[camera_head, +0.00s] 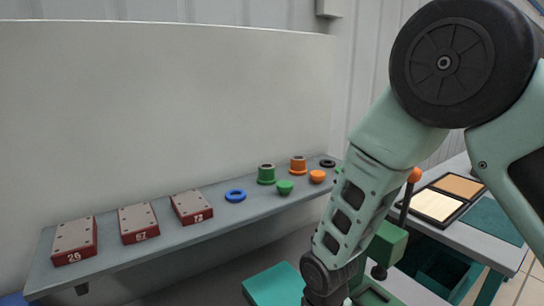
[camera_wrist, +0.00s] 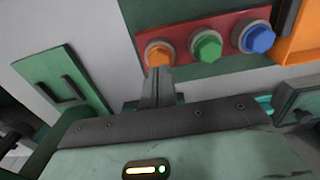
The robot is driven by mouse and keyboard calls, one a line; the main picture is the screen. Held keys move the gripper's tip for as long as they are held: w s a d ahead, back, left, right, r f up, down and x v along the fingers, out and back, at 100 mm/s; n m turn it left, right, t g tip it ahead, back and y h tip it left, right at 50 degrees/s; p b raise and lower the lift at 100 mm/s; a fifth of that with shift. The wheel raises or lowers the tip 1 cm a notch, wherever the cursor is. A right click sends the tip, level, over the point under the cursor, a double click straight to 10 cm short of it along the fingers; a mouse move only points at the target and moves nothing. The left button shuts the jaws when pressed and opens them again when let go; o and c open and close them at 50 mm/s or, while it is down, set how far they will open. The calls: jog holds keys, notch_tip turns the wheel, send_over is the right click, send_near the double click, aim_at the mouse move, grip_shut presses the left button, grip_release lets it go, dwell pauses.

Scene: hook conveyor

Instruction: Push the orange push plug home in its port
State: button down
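The orange push plug (camera_wrist: 158,54) sits in the left port of a red panel (camera_wrist: 181,50) in the wrist view. It shows as an orange face inside a grey ring; how far it stands out is hard to tell. My gripper (camera_wrist: 158,72) has its narrow grey fingers together, with nothing seen between them. The fingertips are just below the orange plug in the picture and overlap its lower edge; I cannot tell whether they touch it. In the head view the fingers and the panel are not visible.
A green hexagonal plug (camera_wrist: 207,46) and a blue one (camera_wrist: 258,38) sit right of the orange plug. In the head view a grey shelf (camera_head: 165,240) holds numbered blocks, rings and coloured plugs.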

notch_tip(320, 180, up, 5)
jog(key=p, duration=0.3)
dwell(0.4)
jog(key=s+d+r+b, duration=0.2)
jog(key=s+r+b, duration=0.2)
jog(key=s, duration=0.4)
jog(key=s+d+r+n+b, duration=0.1)
jog(key=s+r+b, duration=0.3)
jog(key=s, duration=0.4)
jog(key=shift+d+r+y+b, duration=0.2)
jog(key=shift+d+y+b, duration=0.1)
jog(key=shift+d+b, duration=0.6)
